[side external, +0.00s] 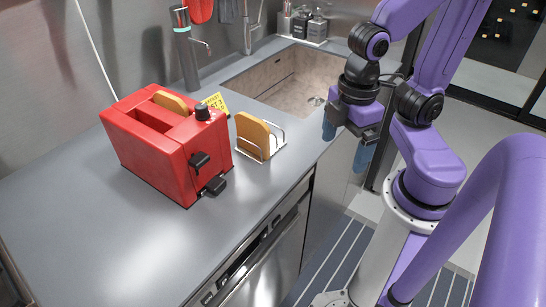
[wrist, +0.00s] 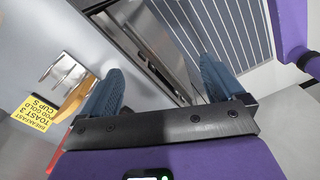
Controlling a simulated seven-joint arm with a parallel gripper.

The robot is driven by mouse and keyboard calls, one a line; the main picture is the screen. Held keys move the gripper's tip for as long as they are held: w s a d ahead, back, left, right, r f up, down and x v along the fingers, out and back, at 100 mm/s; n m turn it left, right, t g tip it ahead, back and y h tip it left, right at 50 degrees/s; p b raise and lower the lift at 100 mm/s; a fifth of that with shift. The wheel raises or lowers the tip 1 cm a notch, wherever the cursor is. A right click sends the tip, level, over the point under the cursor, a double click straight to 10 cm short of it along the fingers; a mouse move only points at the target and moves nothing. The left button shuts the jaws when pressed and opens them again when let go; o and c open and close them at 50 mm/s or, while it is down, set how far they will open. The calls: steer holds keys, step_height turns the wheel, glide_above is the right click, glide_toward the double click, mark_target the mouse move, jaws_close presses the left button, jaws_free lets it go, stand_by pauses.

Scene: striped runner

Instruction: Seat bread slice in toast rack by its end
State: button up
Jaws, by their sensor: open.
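One bread slice (side external: 252,131) stands upright in the wire toast rack (side external: 272,148), at the rack's left end near the toaster. Another slice (side external: 171,102) pokes up from a slot of the red toaster (side external: 160,147). My gripper (side external: 346,150) is open and empty, right of the rack and out past the counter's front edge. In the wrist view, the blue fingers (wrist: 158,82) are wide apart, with no object between them. The rack (wrist: 63,71) and its slice (wrist: 76,97) show at the left there; the left finger partly hides the slice.
The counter (side external: 75,215) is clear at front left. Black levers (side external: 213,185) stick out from the toaster.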

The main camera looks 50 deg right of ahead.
steer(key=shift+s+d+f, duration=0.2)
steer(key=shift+s, duration=0.05)
steer(key=c, duration=0.8)
steer(key=m, duration=0.9)
glide_toward(165, 94)
steer(key=s+f, duration=0.1)
steer(key=s, duration=0.1)
steer(key=s+a+f, duration=0.1)
steer(key=s, duration=0.2)
steer(key=s+a+f, duration=0.1)
steer(key=s, duration=0.2)
steer(key=shift+s+a, duration=0.1)
steer(key=shift+a, duration=0.05)
steer(key=w+m, duration=0.1)
steer(key=w, duration=0.1)
steer(key=w+d+m, duration=0.1)
steer(key=w, duration=0.2)
steer(key=w+r, duration=0.1)
steer(key=w, duration=0.2)
steer(key=shift+d+m, duration=0.35)
steer(key=shift+m, duration=0.05)
steer(key=shift+w+d+f, duration=0.15)
steer(key=shift+w+d, duration=0.05)
steer(key=shift+w, duration=0.05)
steer(key=shift+f, duration=3.65)
